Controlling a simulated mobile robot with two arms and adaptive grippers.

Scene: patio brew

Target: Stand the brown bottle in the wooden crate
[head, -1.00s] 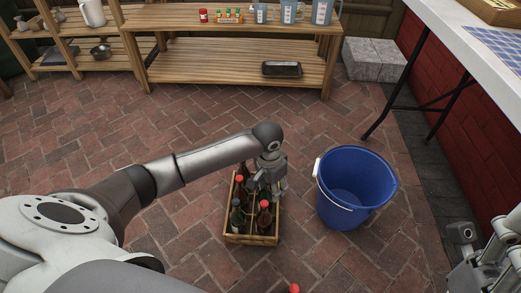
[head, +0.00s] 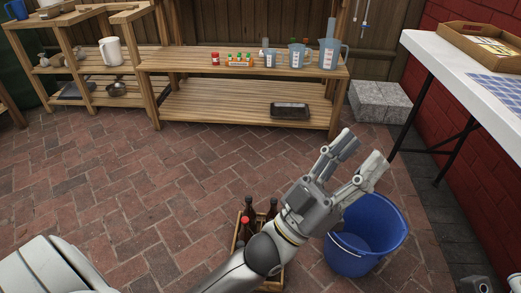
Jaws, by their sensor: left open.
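The wooden crate (head: 237,241) stands on the brick floor at the bottom middle, partly hidden by my left arm. Several dark bottles stand upright in it. A brown bottle (head: 250,212) shows at its back left, and a red-capped bottle (head: 244,223) stands just in front of that one. I cannot tell which one the task means. My left gripper (head: 361,152) is raised above and to the right of the crate, with its fingers spread and nothing between them. Only a small part of my right arm shows in the bottom right corner; its jaws cannot be made out.
A blue bucket (head: 374,246) stands right of the crate, partly behind my left gripper. A wooden shelf (head: 225,106) with jugs and small jars runs along the back. Grey blocks (head: 380,101) and a white table (head: 468,85) are at the right. The floor at left is open.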

